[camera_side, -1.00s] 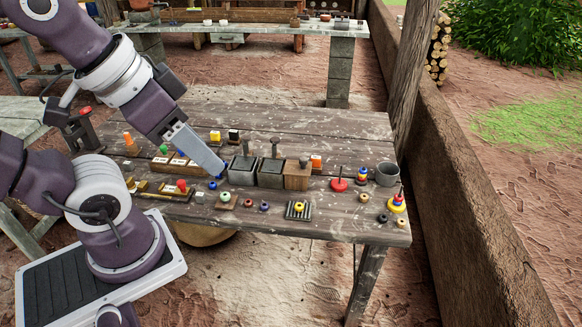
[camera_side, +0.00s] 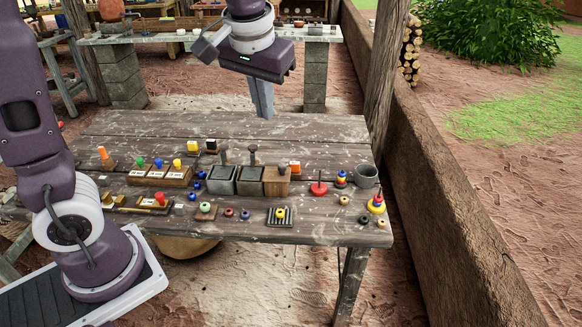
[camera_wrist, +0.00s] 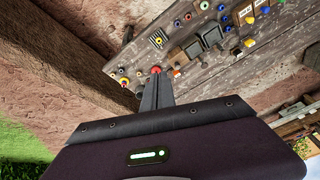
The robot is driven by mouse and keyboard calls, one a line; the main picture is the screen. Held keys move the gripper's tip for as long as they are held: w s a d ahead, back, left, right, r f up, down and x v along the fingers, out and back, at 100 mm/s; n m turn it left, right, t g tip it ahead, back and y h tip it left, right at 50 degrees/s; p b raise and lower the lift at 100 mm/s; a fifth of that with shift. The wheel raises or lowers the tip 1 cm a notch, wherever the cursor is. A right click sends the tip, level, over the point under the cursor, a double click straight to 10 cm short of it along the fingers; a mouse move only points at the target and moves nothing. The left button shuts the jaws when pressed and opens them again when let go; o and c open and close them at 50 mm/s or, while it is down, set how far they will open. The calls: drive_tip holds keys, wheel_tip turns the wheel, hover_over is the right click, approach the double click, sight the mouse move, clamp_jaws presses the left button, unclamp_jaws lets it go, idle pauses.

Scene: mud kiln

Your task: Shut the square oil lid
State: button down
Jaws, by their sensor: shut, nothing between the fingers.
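Two square grey metal boxes, a left one (camera_side: 222,181) and a middle one (camera_side: 249,181), stand side by side on the table with a square wooden box (camera_side: 276,182) at their right. The boxes also show in the wrist view, including a grey one (camera_wrist: 212,38). My gripper (camera_side: 263,114) is shut and empty, fingers down, high near the table's far edge, apart from the boxes. Its fingers also show in the wrist view (camera_wrist: 157,80).
Left of the boxes are blocks with coloured knobs (camera_side: 157,172) and blue beads. To the right are a red disc with a peg (camera_side: 319,188), ring stacks and a grey cup (camera_side: 367,175). A ribbed plate (camera_side: 281,216) lies in front. The table's back strip is clear.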

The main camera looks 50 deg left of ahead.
drive_tip(key=w+a+f+n+g+y, duration=0.2)
drive_tip(key=w+f+n+y, duration=0.25)
drive_tip(key=w+f, duration=1.55)
drive_tip(key=s+a+f, duration=0.2)
drive_tip(key=a+f, duration=0.7)
drive_tip(key=shift+s+a+m+y, duration=0.2)
drive_tip(key=shift+s+m+y, duration=0.15)
drive_tip(key=shift+s, duration=0.05)
